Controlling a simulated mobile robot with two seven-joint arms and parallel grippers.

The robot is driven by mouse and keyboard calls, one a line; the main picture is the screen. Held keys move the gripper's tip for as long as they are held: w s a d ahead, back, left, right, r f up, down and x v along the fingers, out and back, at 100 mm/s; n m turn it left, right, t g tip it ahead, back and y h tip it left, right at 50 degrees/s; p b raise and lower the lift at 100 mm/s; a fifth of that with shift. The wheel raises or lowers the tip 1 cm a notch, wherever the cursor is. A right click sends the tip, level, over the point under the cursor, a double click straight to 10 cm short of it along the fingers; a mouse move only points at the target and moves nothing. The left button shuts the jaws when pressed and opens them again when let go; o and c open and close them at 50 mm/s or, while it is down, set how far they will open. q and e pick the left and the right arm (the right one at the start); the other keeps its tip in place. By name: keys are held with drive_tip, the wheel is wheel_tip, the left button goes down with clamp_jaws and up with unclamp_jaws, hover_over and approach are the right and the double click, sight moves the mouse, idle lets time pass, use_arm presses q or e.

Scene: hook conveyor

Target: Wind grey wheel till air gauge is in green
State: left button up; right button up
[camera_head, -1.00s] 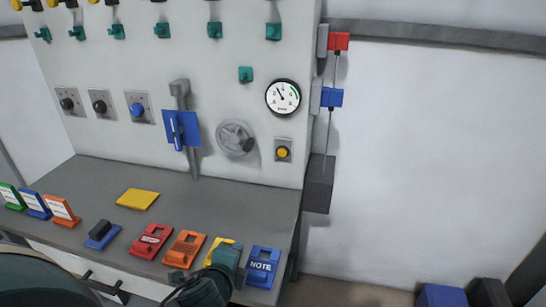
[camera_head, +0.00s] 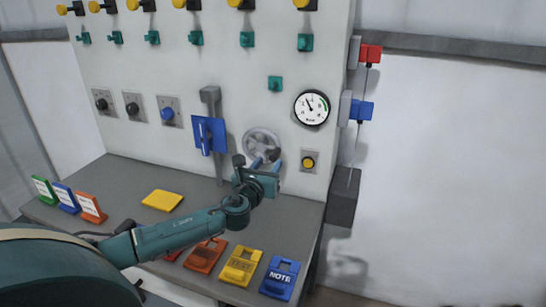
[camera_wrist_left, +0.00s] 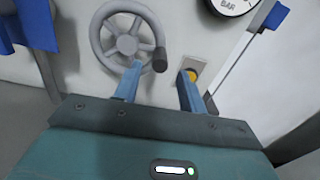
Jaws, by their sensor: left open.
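The grey wheel (camera_head: 260,141) is mounted on the white panel, and its lower right part is hidden behind my gripper in the head view. In the left wrist view the wheel (camera_wrist_left: 122,35) shows spokes and a dark handle knob (camera_wrist_left: 160,62) at its lower right. My left gripper (camera_head: 266,160) is open, its blue fingers pointing at the panel at the wheel's lower edge. In the wrist view the knob lies between and beyond the fingertips (camera_wrist_left: 158,70); I see no grip on it. The air gauge (camera_head: 311,108) has its needle pointing up-left, outside the green band on its right. My right gripper is out of view.
A yellow button (camera_head: 308,162) sits right of the wheel, close to the right finger in the wrist view (camera_wrist_left: 191,76). A blue holder (camera_head: 208,135) hangs left of the wheel.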

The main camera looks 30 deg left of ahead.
sight(272, 158)
use_arm(q)
drive_tip(key=shift+x, duration=2.3)
drive_tip(key=shift+c, duration=0.5)
clamp_jaws()
